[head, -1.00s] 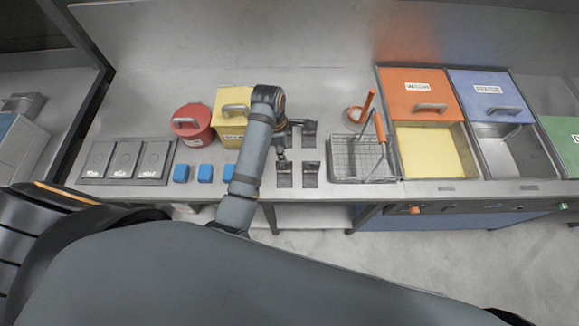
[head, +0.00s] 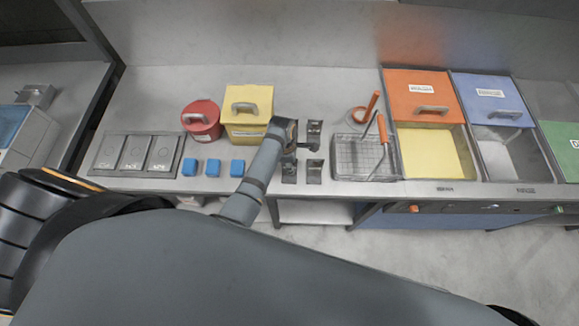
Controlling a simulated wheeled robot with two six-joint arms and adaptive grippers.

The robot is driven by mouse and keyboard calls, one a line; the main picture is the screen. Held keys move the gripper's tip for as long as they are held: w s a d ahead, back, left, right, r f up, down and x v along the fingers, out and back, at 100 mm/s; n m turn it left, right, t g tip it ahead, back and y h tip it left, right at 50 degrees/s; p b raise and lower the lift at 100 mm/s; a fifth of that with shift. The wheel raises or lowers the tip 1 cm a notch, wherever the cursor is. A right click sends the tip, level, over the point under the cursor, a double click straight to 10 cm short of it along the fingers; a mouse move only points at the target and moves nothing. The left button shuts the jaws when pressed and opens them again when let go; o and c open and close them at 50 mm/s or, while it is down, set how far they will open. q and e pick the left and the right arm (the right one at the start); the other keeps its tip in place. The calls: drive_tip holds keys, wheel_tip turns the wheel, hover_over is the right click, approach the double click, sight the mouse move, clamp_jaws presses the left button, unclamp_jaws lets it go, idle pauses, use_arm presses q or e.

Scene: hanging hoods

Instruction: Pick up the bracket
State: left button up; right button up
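Several small dark metal brackets stand on the steel counter near its middle. I make out a back right bracket (head: 314,132), a front right bracket (head: 314,171) and a front left bracket (head: 289,172). The back left spot is mostly hidden behind my wrist. My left gripper (head: 290,152) is over the left side of this group, just behind the front left bracket. It is small and partly covered by the wrist, so its fingers and any contact are unclear. My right gripper is not in view.
Left are blue blocks (head: 213,168), a yellow box (head: 246,131) and a red pot (head: 200,130). Sinks with orange (head: 420,85) and blue lids (head: 490,90) lie farther right.

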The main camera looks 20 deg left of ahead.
use_arm(q)
clamp_jaws()
drive_tip(key=shift+r, duration=0.1)
idle(0.3)
